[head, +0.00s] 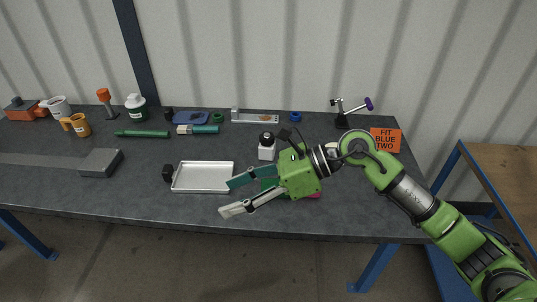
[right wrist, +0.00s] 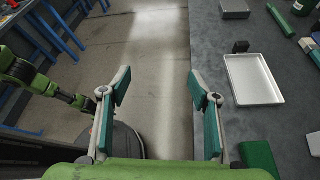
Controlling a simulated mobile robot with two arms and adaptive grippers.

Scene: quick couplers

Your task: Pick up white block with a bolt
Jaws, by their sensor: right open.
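The white block (head: 266,153) stands upright on the grey table, with a dark, bolt-like piece on its top. In the right wrist view, a white piece at the right edge (right wrist: 315,141) looks like this block, cut off by the frame. My right gripper (head: 238,196) is open and empty, its fingers pointing left above the table's front edge. In the right wrist view its two teal-padded fingers (right wrist: 158,88) are wide apart, with only floor between them. The block is behind and right of the fingertips in the head view. My left gripper does not show.
A silver tray (head: 203,189) lies left of the block, with a small black piece (head: 168,173) beside it. A green item (right wrist: 259,158) lies near my right gripper. Brushes, mugs, bottles and a clamp stand farther back.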

